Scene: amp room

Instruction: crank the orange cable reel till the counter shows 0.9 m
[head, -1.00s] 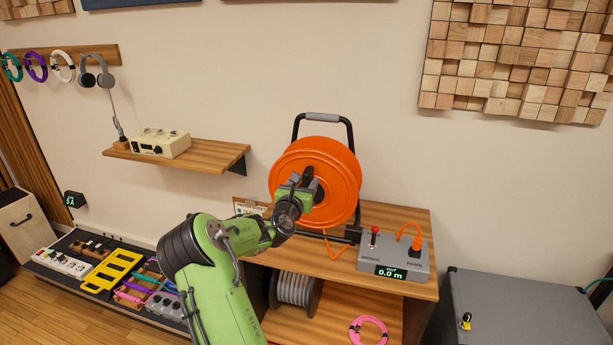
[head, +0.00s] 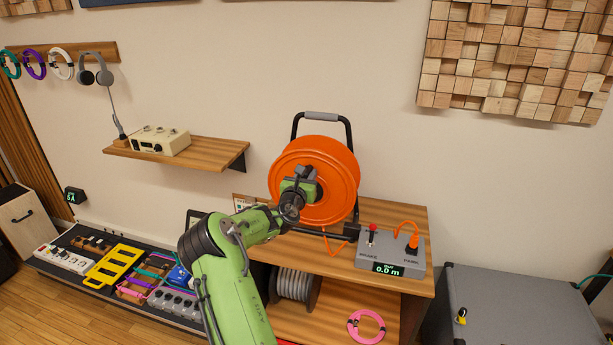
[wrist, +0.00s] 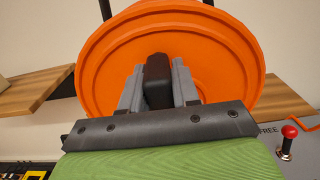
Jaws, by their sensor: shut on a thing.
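The orange cable reel (head: 335,165) stands upright in its black frame on the wooden shelf unit. It fills much of the wrist view (wrist: 215,60). My gripper (head: 300,183) is in front of the reel's face. In the wrist view my gripper (wrist: 158,88) is shut on the dark crank handle (wrist: 157,75), with one grey finger on each side. The grey counter box (head: 402,250) stands right of the reel. Its green display (head: 388,270) reads 0.0 m. A red-tipped lever (head: 373,228) stands on the box, and an orange cable (head: 405,226) plugs into its top.
The wooden unit's top (head: 408,214) has some free room behind the box. A grey cable spool (head: 295,284) and a pink cable coil (head: 366,326) are on its lower shelf. A grey case (head: 500,305) stands to the right. A wall shelf (head: 190,158) is at left.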

